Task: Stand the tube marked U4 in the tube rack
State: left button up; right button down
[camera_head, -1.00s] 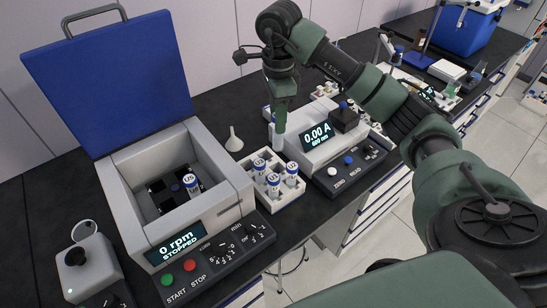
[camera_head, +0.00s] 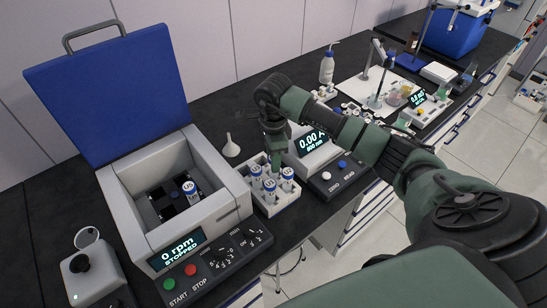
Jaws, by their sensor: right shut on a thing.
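The tube rack (camera_head: 286,203) is a white block on the black bench, just right of the centrifuge, with several white tubes with dark blue labels standing in it. My right gripper (camera_head: 275,146) points down over the back right part of the rack. It is shut on a pale tube (camera_head: 277,163), whose lower end is at the rack's back row; I cannot tell whether it is seated in a hole. The mark on the held tube cannot be read. A tube marked U5 (camera_head: 190,190) stands in the open centrifuge (camera_head: 228,208). My left gripper is out of view.
A photometer (camera_head: 312,144) reading 0.00 A stands close right of the rack. A white funnel (camera_head: 231,146) stands behind it. The blue centrifuge lid (camera_head: 110,95) is raised. A wash bottle (camera_head: 327,64) stands further back.

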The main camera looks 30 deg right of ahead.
jog(key=shift+f, duration=0.2)
jog(key=c, duration=1.1)
grip_release()
jog(key=shift+o, duration=0.2)
jog(key=shift+r, duration=0.1)
